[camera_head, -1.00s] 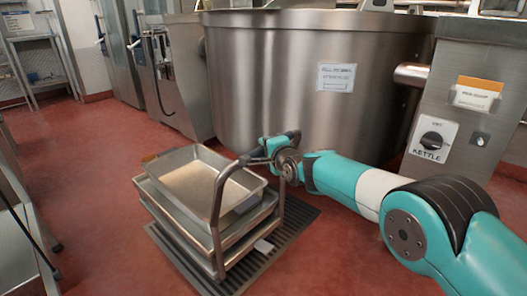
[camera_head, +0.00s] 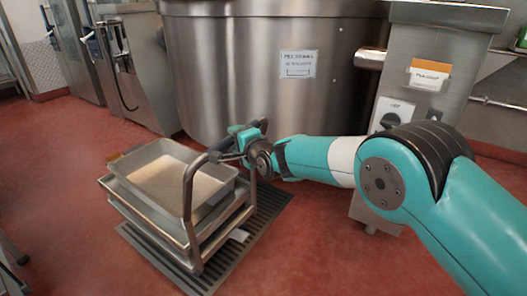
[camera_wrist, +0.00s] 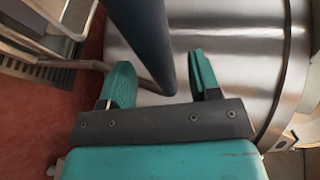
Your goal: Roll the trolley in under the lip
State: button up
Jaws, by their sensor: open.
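The trolley (camera_head: 196,244) is a low metal frame with stacked shelves and a raised push handle (camera_head: 188,190). A shallow metal pan (camera_head: 222,213) rests on top of it. The trolley stands on a floor grate, in front of the large steel kettle (camera_head: 240,75). My gripper (camera_head: 238,140) is at the upper bar of the handle. In the wrist view, the fingers of my gripper (camera_wrist: 160,85) are open, with the dark handle bar (camera_wrist: 145,40) passing between or just beyond them; I cannot tell whether they touch it.
The dark floor grate (camera_head: 262,222) extends right of the trolley. A steel control pedestal (camera_head: 425,75) with a kettle switch stands at the right. Steel cabinets (camera_head: 130,75) line the back left. The red floor (camera_head: 50,160) left of the trolley is clear.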

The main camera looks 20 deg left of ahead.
jog(key=p+v, duration=0.3)
jog(key=v, duration=1.1)
jog(key=shift+d, duration=0.15)
jog(key=shift+r, duration=0.1)
jog(key=s+d+r+n+g+h, duration=0.2)
jog(key=s+d+r+n, duration=0.1)
jog(key=d+r, duration=0.3)
jog(key=s+d+r+n+g+h, duration=0.2)
jog(key=s+d+r+n, duration=0.15)
jog(key=d, duration=0.55)
jog(key=s+d+r+n+g+h+p, duration=0.1)
jog(key=s+d+r+n+g+h, duration=0.2)
jog(key=s+d, duration=0.7)
jog(key=s+d+r+n+g+h, duration=0.1)
jog(key=s+d+n+g, duration=0.25)
jog(key=s+d, duration=0.55)
notch_tip(320, 180, up, 29)
jog(key=s+a+p, duration=0.1)
jog(key=a+p, duration=0.1)
jog(key=p, duration=2.7)
jog(key=shift+s+n+t, duration=0.3)
jog(key=shift+t, duration=0.05)
